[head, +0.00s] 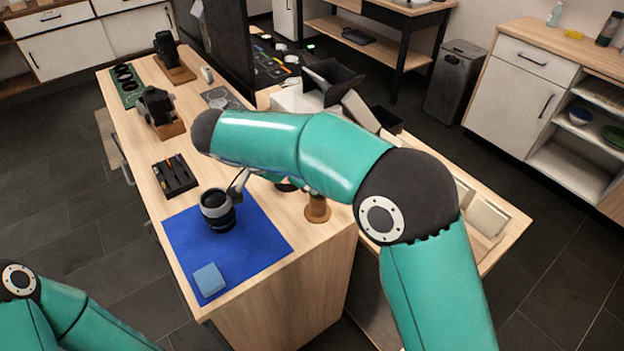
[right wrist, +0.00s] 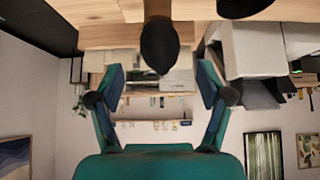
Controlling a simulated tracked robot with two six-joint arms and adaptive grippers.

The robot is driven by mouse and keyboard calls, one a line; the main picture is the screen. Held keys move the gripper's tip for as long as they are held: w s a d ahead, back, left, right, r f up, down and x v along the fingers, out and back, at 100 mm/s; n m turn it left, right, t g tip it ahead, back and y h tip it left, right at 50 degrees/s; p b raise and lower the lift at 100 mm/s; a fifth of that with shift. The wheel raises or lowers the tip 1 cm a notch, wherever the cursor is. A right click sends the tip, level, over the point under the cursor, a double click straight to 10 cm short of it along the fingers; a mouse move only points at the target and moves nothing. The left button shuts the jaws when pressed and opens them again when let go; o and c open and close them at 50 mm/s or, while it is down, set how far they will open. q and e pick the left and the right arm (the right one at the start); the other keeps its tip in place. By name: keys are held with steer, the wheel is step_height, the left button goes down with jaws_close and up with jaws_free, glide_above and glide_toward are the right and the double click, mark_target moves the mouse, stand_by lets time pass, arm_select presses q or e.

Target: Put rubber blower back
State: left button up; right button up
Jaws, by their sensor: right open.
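In the right wrist view, a dark rounded bulb (right wrist: 160,46), which looks like the rubber blower, sits at the end of a brown post. My right gripper (right wrist: 163,72) is open, with one finger on each side of the bulb's line and nothing held. In the head view my right arm hides most of that gripper and the bulb; a thin grey part shows by the lens. A brown round stand (head: 317,208) is on the table right of the mat, its top partly hidden. My left gripper is out of view.
The wooden table (head: 135,152) holds a blue mat (head: 258,243) with a black lens (head: 217,211) and a folded blue cloth (head: 208,279). A black tray (head: 174,175) and a camera (head: 157,105) stand behind. Boxes crowd the back right.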

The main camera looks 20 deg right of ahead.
steer(key=v, duration=0.6)
steer(key=shift+a+r, duration=0.15)
steer(key=shift+r, duration=0.05)
steer(key=shift+s, duration=0.15)
